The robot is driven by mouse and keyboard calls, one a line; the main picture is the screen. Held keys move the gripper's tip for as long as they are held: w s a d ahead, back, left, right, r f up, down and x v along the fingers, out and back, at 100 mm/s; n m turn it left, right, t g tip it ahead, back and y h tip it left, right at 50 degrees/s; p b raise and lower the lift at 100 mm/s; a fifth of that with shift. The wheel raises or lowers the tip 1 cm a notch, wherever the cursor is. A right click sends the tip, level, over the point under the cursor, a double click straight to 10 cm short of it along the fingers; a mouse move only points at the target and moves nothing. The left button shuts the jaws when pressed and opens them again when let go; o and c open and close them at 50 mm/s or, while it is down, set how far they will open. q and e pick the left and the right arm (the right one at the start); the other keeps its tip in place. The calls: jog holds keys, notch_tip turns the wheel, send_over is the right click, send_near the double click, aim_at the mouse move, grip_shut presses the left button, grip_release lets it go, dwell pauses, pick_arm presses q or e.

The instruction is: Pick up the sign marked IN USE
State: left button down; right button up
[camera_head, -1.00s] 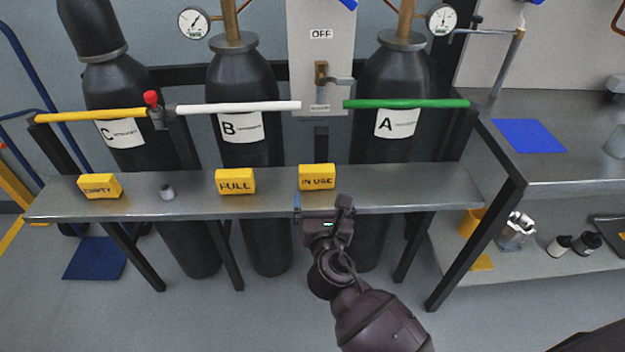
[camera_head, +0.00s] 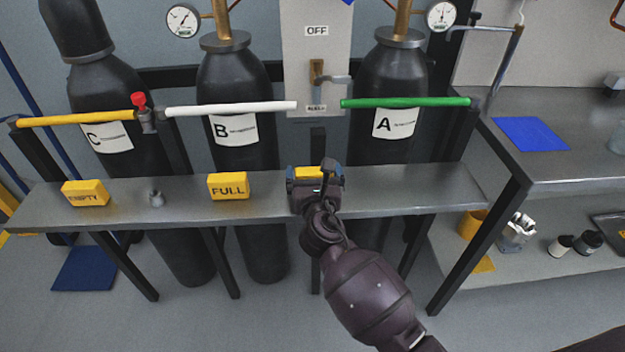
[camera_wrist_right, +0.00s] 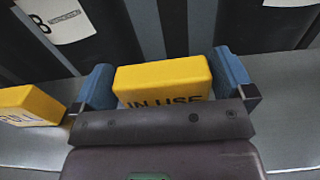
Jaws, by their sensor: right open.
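The yellow sign marked IN USE (camera_wrist_right: 165,80) stands on the grey shelf. In the right wrist view it sits between the two blue fingertips of my right gripper (camera_wrist_right: 168,88), with a gap at the right and a smaller one at the left. The gripper's body hides the lower part of its lettering. In the head view only the top of the sign (camera_head: 309,172) shows behind my right gripper (camera_head: 317,178). My right gripper is open around the sign. My left gripper is not in view.
On the shelf (camera_head: 400,190), the yellow FULL sign (camera_head: 229,186), a small grey fitting (camera_head: 157,198) and the EMPTY sign (camera_head: 85,193) stand to the left. Black cylinders stand behind, with a green bar (camera_head: 405,102) and a white bar (camera_head: 232,108) in front. The shelf right of the gripper is clear.

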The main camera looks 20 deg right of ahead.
jog(key=shift+w+d, duration=0.2)
jog(key=shift+w, duration=0.4)
jog(key=shift+r, duration=0.1)
jog(key=shift+c, duration=0.3)
jog(key=c, duration=0.6)
